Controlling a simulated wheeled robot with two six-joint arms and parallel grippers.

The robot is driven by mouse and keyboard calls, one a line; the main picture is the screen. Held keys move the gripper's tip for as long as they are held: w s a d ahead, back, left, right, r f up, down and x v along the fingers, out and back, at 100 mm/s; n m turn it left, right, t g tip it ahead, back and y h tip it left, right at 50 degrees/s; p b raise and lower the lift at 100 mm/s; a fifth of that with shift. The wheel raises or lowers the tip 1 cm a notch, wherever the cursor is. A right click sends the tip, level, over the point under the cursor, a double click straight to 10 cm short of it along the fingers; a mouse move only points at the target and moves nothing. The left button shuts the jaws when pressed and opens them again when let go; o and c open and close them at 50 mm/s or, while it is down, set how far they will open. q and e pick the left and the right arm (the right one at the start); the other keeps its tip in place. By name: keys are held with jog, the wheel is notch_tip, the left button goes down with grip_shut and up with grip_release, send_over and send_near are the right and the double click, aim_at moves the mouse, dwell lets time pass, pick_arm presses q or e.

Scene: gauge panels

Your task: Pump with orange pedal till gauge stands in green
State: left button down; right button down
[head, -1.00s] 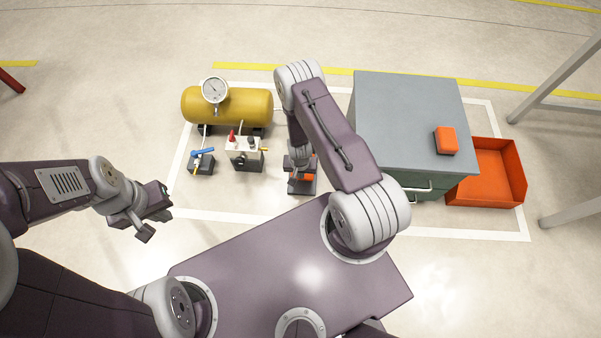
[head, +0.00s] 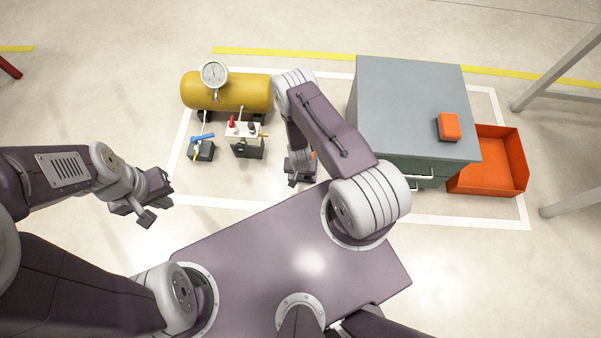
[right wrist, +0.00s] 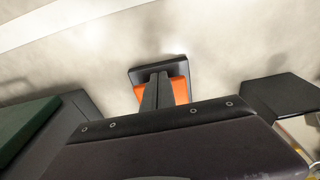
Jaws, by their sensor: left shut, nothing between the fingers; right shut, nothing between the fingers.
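The orange pedal (right wrist: 181,91) on its dark base (right wrist: 146,71) shows in the right wrist view. My right gripper (right wrist: 157,78) is shut and empty, its fingers in front of the pedal; I cannot tell whether they touch it. In the head view my right gripper (head: 298,172) hides most of the pedal, leaving a sliver of orange. The round gauge (head: 214,74) stands on the yellow tank (head: 248,92); its needle and any green band are too small to read. My left gripper (head: 156,198) is shut and empty, over bare floor.
Left of the pedal are a valve box (head: 245,137) with red and black knobs and a blue-handled valve (head: 202,142). At right stand a grey cabinet (head: 410,95) with an orange block (head: 449,127) on top and an orange bin (head: 490,177). Clear floor lies by my left gripper.

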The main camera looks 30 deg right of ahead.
jog(key=s+a+r+p, duration=0.1)
jog(key=s+r+p, duration=0.1)
jog(key=r+p, duration=0.2)
jog(key=s+a+r+p, duration=0.1)
jog(key=r+p, duration=0.3)
jog(key=r, duration=0.4)
jog(key=shift+s+a+r, duration=0.15)
jog(key=shift+s+a, duration=0.1)
jog(key=shift+s, duration=0.2)
